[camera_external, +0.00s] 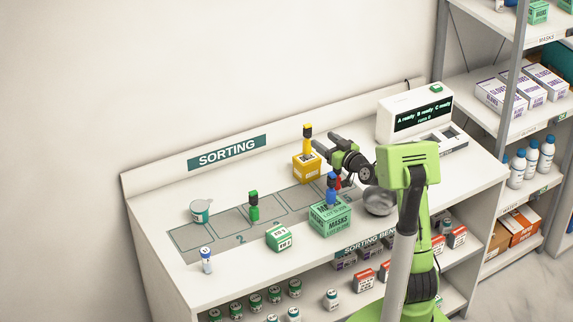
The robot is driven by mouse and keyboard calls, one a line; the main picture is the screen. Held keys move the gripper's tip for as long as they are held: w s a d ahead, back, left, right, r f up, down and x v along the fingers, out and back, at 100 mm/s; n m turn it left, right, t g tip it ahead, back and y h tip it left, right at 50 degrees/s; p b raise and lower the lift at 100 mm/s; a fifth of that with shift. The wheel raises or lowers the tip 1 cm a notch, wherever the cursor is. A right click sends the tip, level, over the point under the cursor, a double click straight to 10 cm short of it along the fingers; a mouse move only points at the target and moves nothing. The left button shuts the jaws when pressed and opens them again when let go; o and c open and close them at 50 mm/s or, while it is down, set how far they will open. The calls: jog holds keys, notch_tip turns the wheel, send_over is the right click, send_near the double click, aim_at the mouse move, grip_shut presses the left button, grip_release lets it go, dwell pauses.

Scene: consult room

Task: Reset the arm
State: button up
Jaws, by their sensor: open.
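My green arm stands at the front right of the sorting bench (225,290), and its dark gripper (321,146) is above the bench, pointing left. The gripper is open, with nothing seen between its fingers. It appears close to the right of a yellow-and-black piece (307,139) standing on a yellow box (306,168); I cannot tell whether they touch. Below the gripper, a blue piece (331,190) stands on a green masks box (331,219). A red piece (338,182) shows partly behind the blue one.
A green piece (253,206), green carton (279,237), teal-labelled tub (200,212) and small bottle (206,260) stand leftward. A metal bowl (380,202) sits beside my arm. A console (414,115) stands at the back right. Stocked shelves (470,80) rise at right.

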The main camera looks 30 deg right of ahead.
jog(key=s, duration=0.3)
jog(key=shift+d, duration=0.2)
